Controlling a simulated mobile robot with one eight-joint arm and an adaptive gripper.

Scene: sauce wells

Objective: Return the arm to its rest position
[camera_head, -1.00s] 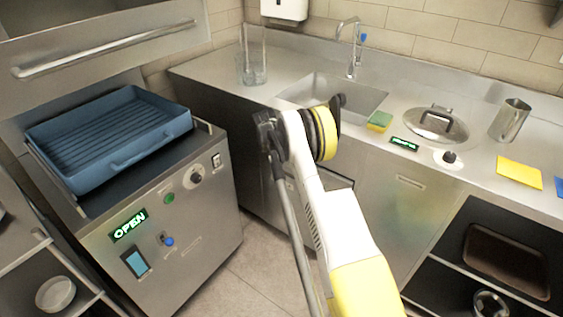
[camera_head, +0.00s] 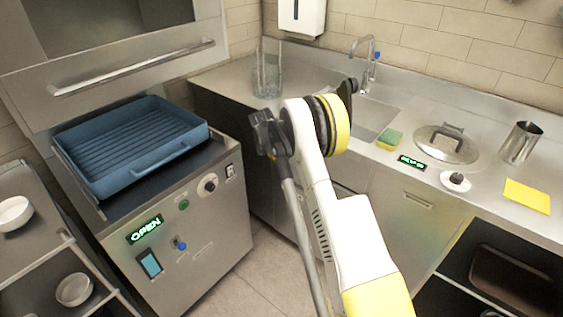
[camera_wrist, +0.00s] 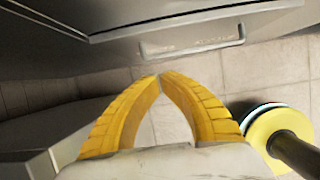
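My gripper (camera_wrist: 160,78) shows in the wrist view with its two yellow fingers meeting at the tips. It is shut, and I see nothing between the fingers. Behind the fingertips are a tiled floor and a grey cabinet front with a bar handle (camera_wrist: 192,48). In the head view my white and yellow arm reaches up through the middle, in front of the counter. The yellow fingers cannot be made out there.
A dishwasher (camera_head: 180,243) with a lit OPEN sign holds a blue tray (camera_head: 158,166). A steel counter (camera_head: 226,82) carries a glass container (camera_head: 267,80), sponge (camera_head: 389,140), lid (camera_head: 446,147) and steel cup (camera_head: 521,143). Shelves with bowls (camera_head: 73,290) stand left. Floor shows between dishwasher and counter.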

